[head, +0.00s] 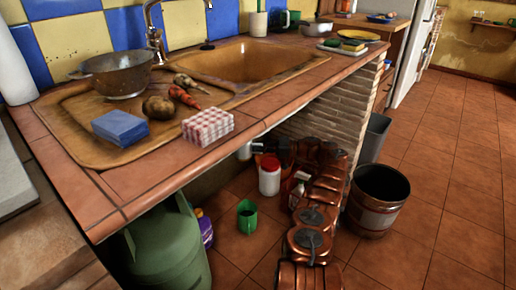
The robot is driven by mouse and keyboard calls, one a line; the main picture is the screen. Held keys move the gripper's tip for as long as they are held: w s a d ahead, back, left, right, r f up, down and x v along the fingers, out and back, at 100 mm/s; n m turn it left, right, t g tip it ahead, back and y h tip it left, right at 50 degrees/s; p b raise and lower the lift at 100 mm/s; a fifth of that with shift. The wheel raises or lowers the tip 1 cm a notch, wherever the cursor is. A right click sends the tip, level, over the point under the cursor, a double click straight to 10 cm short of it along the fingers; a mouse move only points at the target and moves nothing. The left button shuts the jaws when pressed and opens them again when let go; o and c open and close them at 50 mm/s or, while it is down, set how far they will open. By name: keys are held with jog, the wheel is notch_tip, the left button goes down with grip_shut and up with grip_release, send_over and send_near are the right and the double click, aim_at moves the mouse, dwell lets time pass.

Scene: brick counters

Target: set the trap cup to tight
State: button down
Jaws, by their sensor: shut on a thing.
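The trap cup (244,151) is a small pale piece just under the front edge of the counter, below the sink. Only a little of it shows; the counter edge hides what is above it. My gripper (256,147) comes at it from the right, under the counter, and is shut on it. The fingers are dark and small in the picture. How far the cup is turned cannot be seen.
A green gas cylinder (165,252) is at left. A brick wall (322,118) and black bucket (377,200) are at right.

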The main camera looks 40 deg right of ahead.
jog(key=shift+w+a+r, duration=0.1)
jog(key=shift+w+a, duration=0.15)
jog(key=c, duration=1.4)
grip_release()
jog(key=shift+o, duration=1)
jog(key=shift+s+d, duration=0.1)
jog(key=shift+d, duration=0.1)
jog(key=shift+r, duration=0.15)
notch_tip(320, 180, up, 10)
jog(key=shift+f, duration=0.15)
